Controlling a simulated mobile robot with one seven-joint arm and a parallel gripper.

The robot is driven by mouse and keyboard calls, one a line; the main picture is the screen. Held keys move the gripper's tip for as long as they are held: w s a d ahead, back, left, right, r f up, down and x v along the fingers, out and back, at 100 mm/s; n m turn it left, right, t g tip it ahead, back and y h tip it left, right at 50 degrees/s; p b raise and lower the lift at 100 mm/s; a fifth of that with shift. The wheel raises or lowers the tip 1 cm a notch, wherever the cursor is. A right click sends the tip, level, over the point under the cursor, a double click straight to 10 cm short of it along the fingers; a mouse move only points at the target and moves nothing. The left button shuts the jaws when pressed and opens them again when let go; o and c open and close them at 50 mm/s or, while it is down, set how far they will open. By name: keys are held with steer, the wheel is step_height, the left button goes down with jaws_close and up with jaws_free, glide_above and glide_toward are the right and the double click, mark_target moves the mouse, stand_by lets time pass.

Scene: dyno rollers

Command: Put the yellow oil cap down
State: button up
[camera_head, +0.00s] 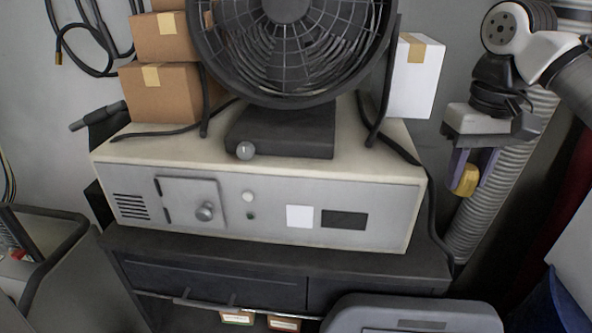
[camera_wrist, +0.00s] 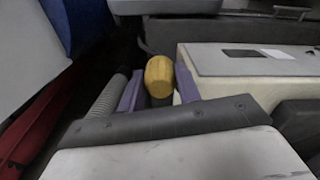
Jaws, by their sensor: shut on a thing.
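The yellow oil cap (camera_head: 466,180) is held between the purple fingers of my gripper (camera_head: 468,176), at the right of the head view. It hangs in the air to the right of the grey metal cabinet, in front of the ribbed hose. In the wrist view the cap (camera_wrist: 159,76) sits between the two fingertips of my gripper (camera_wrist: 158,84), with a finger on each side. The underside of the cap is hidden in the wrist view.
A grey metal cabinet (camera_head: 270,212) stands on a dark workbench (camera_head: 210,279) and carries a large black fan (camera_head: 289,50), brown boxes (camera_head: 165,95) and a white box (camera_head: 415,76). A ribbed hose (camera_head: 500,185) runs beside my gripper. The cabinet top has little free room.

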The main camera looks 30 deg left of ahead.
mark_target(427, 265)
steer(key=shift+a+r, duration=0.4)
steer(key=shift+r, duration=0.4)
steer(key=shift+s+f, duration=0.15)
steer(key=shift+f, duration=0.25)
step_height(427, 265, down, 19)
steer(key=shift+f+p, duration=0.15)
steer(key=shift+p, duration=0.2)
steer(key=o, duration=1.1)
steer(key=shift+f, duration=0.1)
steer(key=shift+c, duration=0.2)
